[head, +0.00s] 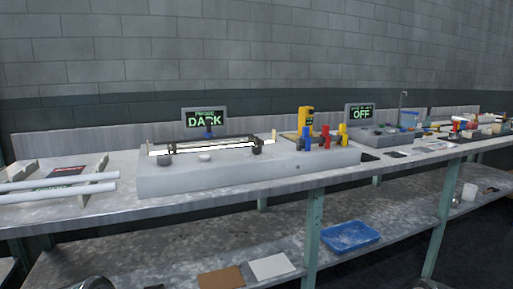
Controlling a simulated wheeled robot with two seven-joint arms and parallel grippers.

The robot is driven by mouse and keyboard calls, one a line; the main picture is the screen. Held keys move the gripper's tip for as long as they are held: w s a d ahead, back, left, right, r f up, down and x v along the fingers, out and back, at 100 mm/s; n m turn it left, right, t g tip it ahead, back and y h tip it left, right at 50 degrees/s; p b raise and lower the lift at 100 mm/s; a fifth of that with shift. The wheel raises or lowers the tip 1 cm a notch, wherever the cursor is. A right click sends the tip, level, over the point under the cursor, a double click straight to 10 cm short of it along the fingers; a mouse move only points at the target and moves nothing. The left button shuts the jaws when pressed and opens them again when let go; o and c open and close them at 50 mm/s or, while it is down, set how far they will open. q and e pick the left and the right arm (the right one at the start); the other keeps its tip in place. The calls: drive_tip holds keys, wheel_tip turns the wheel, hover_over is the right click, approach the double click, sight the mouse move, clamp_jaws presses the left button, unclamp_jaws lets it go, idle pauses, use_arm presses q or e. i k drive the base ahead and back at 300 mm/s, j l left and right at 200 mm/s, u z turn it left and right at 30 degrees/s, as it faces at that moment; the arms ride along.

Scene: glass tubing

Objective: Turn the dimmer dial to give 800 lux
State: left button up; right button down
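A grey bench unit (225,177) stands on the bench, with a bright white tube (205,148) held across its top between dark end holders. A small pale round knob (205,157) sits on the unit just in front of the tube; I cannot tell whether it is the dimmer dial or read any marks on it. A display (205,119) behind the tube reads "DARK" in green. A small blue part (208,134) stands below that display.
A second display (360,114) reads "OFF". Blue (307,138), red (325,137) and yellow (343,134) upright parts stand near a yellow meter (306,120). White tubes (60,184) lie on a rack at left. A blue tray (349,236) sits on the lower shelf.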

sight(255, 149)
drive_tip(key=i+l+u, duration=0.1)
drive_tip(key=l, duration=0.3)
drive_tip(key=i+l+u, duration=0.1)
drive_tip(key=i+l, duration=0.15)
drive_tip(key=l, duration=0.15)
drive_tip(key=i+l+u, duration=0.1)
drive_tip(key=l, duration=0.3)
drive_tip(key=i+l+u, duration=0.15)
drive_tip(key=l, duration=0.3)
drive_tip(key=i+l+u, duration=0.1)
drive_tip(key=l, duration=0.35)
drive_tip(key=i+l+u, duration=0.1)
drive_tip(key=l, duration=0.35)
drive_tip(key=i+l+u, duration=0.1)
drive_tip(key=l, duration=0.35)
drive_tip(key=i, duration=0.05)
